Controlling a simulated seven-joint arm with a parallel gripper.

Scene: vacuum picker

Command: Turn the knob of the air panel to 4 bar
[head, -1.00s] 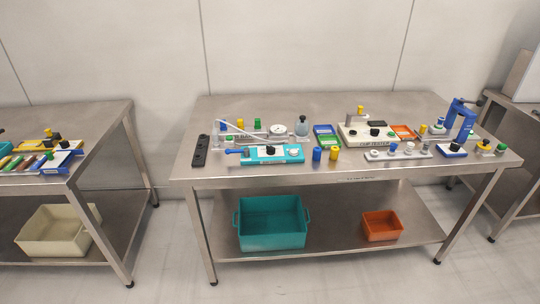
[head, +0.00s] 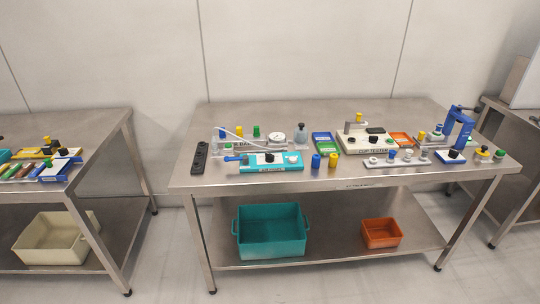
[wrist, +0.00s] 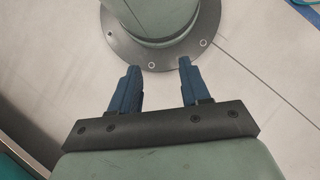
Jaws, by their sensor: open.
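On the middle steel table, a teal panel (head: 258,168) lies near the front edge, left of centre. It bears a small black knob (head: 269,157), a white round part and a blue lever at its left end. A white round gauge (head: 275,138) stands just behind it on a grey base. I cannot tell which of these units is the air panel, nor read any pressure or knob setting. My gripper (wrist: 158,64) shows only in the wrist view, its two dark blue fingers apart and empty. It is not near the table's things in either view.
A cream box marked CUP TESTER (head: 364,149), a blue stand (head: 458,130) and several small knobbed blocks fill the table's right half. Blue and yellow cylinders stand right of the teal panel. A black strip (head: 200,158) lies left. Bins stand on the lower shelf.

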